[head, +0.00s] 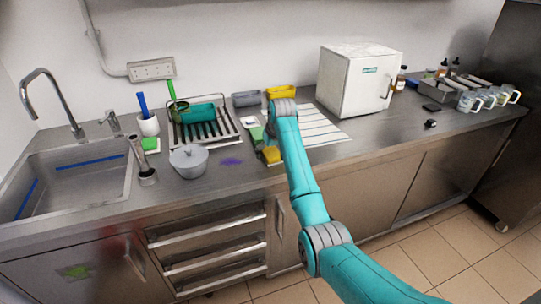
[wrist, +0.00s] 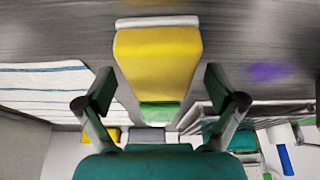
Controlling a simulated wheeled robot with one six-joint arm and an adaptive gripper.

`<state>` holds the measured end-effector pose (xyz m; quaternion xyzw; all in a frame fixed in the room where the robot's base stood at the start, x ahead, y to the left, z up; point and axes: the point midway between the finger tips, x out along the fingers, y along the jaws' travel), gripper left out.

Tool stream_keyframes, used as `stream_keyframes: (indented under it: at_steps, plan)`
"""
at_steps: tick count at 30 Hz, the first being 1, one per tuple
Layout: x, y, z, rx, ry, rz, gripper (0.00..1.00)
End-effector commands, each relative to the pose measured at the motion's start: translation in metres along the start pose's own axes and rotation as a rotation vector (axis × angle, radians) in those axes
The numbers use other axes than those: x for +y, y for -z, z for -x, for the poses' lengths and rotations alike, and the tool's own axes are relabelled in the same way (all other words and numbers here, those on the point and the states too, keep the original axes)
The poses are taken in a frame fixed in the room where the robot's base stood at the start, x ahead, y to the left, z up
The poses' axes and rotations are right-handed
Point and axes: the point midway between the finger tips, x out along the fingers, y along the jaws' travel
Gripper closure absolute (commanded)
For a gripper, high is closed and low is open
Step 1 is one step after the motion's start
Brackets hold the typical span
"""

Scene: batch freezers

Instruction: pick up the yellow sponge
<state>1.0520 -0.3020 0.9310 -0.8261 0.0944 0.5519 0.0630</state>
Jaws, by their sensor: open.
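The yellow sponge (head: 271,155) lies on the steel counter near its front edge, just left of my arm in the head view. In the wrist view the yellow sponge (wrist: 158,62) is large and central, with a pale strip along its upper end. A green piece (wrist: 160,112) shows at its lower end; I cannot tell whether it is joined to the sponge. My gripper (wrist: 159,84) is open, with one finger toward each side of the sponge and gaps between. In the head view my arm hides most of the gripper.
A striped white cloth (head: 315,126) lies right of the arm. A yellow bin (head: 282,92) and a white box (head: 358,80) stand behind. A purple smear (head: 231,161) marks the counter.

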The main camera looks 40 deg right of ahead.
Motion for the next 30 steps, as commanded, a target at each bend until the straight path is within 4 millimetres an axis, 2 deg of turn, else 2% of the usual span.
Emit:
stream_keyframes:
  at_steps: [24,25,26,30]
  plan:
    - [0.0001,-0.002,-0.0044,0.0,0.0,0.0,0.06]
    - [0.0001,-0.002,-0.0044,0.0,0.0,0.0,0.09]
    - [0.0001,-0.002,-0.0044,0.0,0.0,0.0,0.16]
    - [0.0001,-0.0019,-0.0043,0.0,0.0,0.0,0.51]
